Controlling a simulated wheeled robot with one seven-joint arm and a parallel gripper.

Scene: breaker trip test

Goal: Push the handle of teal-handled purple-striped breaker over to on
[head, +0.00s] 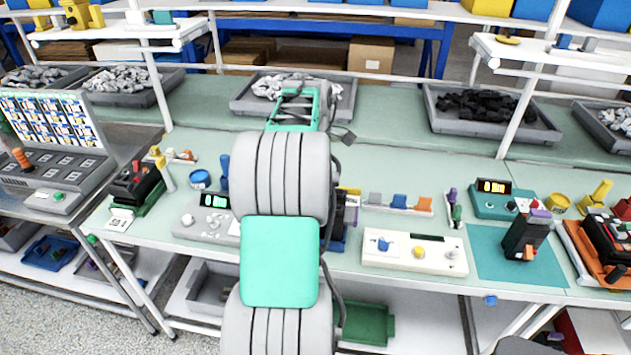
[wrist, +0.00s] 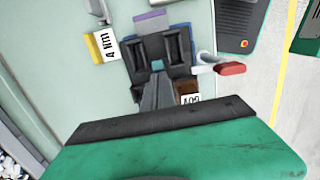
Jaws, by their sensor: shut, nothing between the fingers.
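The breaker (wrist: 178,45) shows in the wrist view as a dark block with a purple stripe (wrist: 150,22) at its far end. A small teal piece (wrist: 157,66), which looks like its handle, shows in the slot between its two dark sides. My gripper (wrist: 158,77) is shut and empty, its grey fingers pointing into that slot with the tips at or very close to the teal piece. I cannot tell whether they touch. In the head view my arm covers most of the breaker and the fingertips. Only a dark edge (head: 349,212) shows to the right of the arm.
Beside the breaker are a yellow-edged "4 Nm" tag (wrist: 103,46) and a red-tipped lever (wrist: 230,68). On the bench, a white button box (head: 415,252) and another dark breaker (head: 524,236) on a teal mat stand to the right. A grey meter box (head: 208,222) stands left.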

